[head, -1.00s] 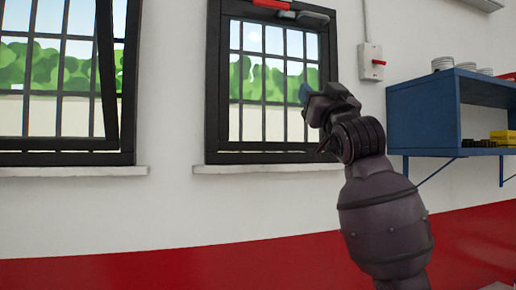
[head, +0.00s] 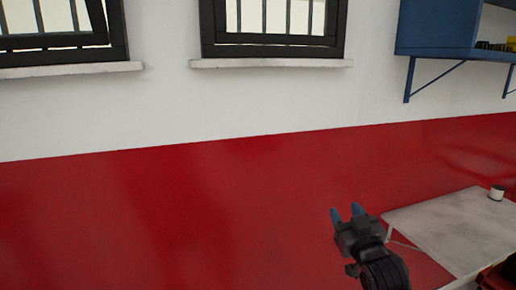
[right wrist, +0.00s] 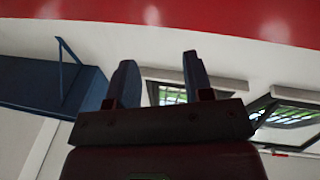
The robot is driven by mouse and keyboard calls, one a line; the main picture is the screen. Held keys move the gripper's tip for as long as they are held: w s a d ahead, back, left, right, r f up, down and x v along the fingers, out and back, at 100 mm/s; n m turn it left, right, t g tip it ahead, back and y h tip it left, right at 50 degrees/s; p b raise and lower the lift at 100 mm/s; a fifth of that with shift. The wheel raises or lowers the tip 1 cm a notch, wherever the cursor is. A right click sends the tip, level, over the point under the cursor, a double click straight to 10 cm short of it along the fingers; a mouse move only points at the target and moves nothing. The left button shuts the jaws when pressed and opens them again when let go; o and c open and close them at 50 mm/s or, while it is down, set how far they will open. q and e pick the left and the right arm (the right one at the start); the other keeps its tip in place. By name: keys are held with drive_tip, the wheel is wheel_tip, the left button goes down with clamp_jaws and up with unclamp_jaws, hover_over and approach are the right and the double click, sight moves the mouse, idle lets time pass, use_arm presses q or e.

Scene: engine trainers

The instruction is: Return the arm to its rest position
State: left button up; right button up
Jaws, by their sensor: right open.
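My right gripper (head: 347,214) is at the lower right of the head view, in front of the red lower wall and just left of the white table. Its two blue-tipped fingers stand apart with nothing between them. In the right wrist view the same gripper (right wrist: 159,80) shows two separated fingers and an empty gap. My left gripper is not in view.
A blue wall shelf (head: 437,28) hangs at the upper right. Two barred windows (head: 272,40) are above. The space left of the gripper is clear.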

drive_tip(key=s+d+f+m+g+h, duration=0.1)
drive_tip(key=s+d+f+g, duration=0.2)
drive_tip(key=s+f, duration=1.2)
drive_tip(key=s+d+f+m+g+h, duration=0.2)
drive_tip(key=s+d+f+g, duration=0.2)
drive_tip(key=s+f, duration=1.1)
wheel_tip(320, 180, down, 2)
drive_tip(key=shift+f+g, duration=0.25)
drive_tip(key=shift+g, duration=0.35)
